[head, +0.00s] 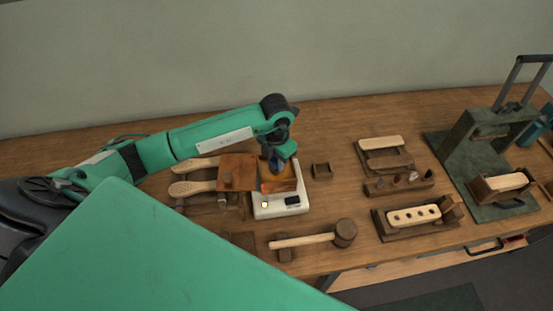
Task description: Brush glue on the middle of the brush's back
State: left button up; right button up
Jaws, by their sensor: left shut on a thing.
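My left gripper (278,162) reaches down over an open brown box with an amber inside, the glue pot by its look (279,186). The pot sits on a white unit (271,211) with a small lit lamp and a dark panel. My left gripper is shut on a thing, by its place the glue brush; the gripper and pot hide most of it. A pale brush back with a row of dark holes (413,215) lies in a dark wooden holder (390,233) at the right. My right gripper is not in view.
Two pale handled brush pieces (193,188) lie at the left beside a brown block (237,172). A mallet (318,239) lies in front. A rack (398,184) and a pale block (380,143) stand behind the holder. A green press (488,145) stands far right.

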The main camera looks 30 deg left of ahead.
pick_arm(q)
jog(key=shift+f+b, duration=0.45)
jog(key=shift+f, duration=0.05)
dwell(1.6)
jog(key=shift+r+p, duration=0.55)
jog(key=shift+r, duration=0.35)
jog(key=shift+r+p, duration=1.3)
jog(key=shift+r, duration=1.35)
